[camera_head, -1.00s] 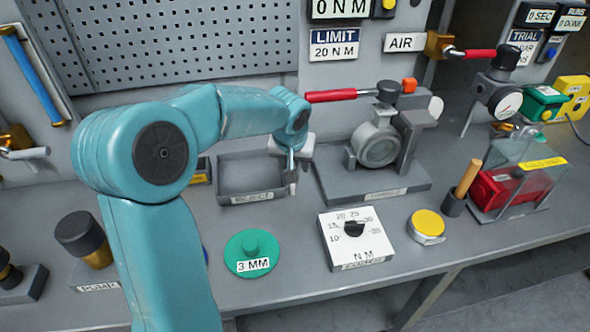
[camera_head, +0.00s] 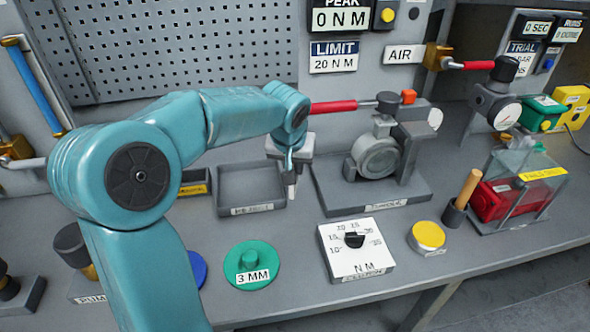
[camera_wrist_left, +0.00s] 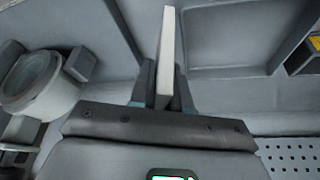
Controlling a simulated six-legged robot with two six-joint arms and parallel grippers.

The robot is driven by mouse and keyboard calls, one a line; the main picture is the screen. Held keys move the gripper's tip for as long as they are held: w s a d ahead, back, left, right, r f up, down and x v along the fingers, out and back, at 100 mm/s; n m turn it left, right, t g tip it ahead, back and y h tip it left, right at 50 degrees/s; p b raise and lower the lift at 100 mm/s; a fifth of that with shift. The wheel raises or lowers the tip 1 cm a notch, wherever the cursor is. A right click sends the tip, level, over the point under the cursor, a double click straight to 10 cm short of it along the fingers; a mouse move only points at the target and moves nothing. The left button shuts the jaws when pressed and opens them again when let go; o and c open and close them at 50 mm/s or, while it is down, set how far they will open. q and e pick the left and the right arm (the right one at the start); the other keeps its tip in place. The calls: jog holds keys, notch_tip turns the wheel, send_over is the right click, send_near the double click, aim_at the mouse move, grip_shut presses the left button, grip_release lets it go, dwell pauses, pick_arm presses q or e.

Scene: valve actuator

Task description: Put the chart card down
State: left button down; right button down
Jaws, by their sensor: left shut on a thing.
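In the left wrist view my left gripper (camera_wrist_left: 163,88) is shut on a thin, pale flat piece, which looks like the chart card (camera_wrist_left: 167,45) seen edge-on. It sticks out past the fingertips; its printed face does not show. In the head view the card is too small and edge-on to make out clearly. My right gripper is not in view.
A grey open tray (camera_head: 223,181) looks empty. The torque stand (camera_head: 330,192) with a red-handled lever stands to the right.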

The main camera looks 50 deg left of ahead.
pick_arm(q)
jog(key=s+d+b, duration=0.2)
jog(key=s+d, duration=0.8)
jog(key=s, duration=0.2)
jog(key=w+a+r+n+g+y+p, duration=0.1)
jog(key=w+a+r+n+p, duration=0.15)
jog(key=a+r, duration=0.35)
jog(key=w+a+r+n+g+p, duration=0.1)
jog(key=a+r+n, duration=0.25)
jog(key=r, duration=0.45)
jog(key=s+a+r+n+g+p, duration=0.1)
jog(key=s+a+r+n+p, duration=0.15)
jog(key=s+a, duration=0.4)
jog(key=s+a+r+n+g+p, duration=0.1)
jog(key=s+a+n+p, duration=0.25)
jog(key=a, duration=0.65)
jog(key=s+a+r+n+g+p, duration=0.1)
jog(key=s+a+r+n+p, duration=0.2)
jog(key=a, duration=0.5)
jog(key=s+a+f+n+g+p, duration=0.1)
jog(key=s+a+f+n, duration=0.1)
jog(key=s, duration=0.5)
jog(key=s+a+f+n+p, duration=0.1)
jog(key=s+a+p, duration=0.1)
jog(key=s, duration=0.4)
notch_tip(320, 180, down, 20)
jog(key=shift+s+d+f+p, duration=0.1)
jog(key=shift+s+p, duration=0.05)
jog(key=shift+p, duration=0.25)
jog(key=shift+d, duration=0.1)
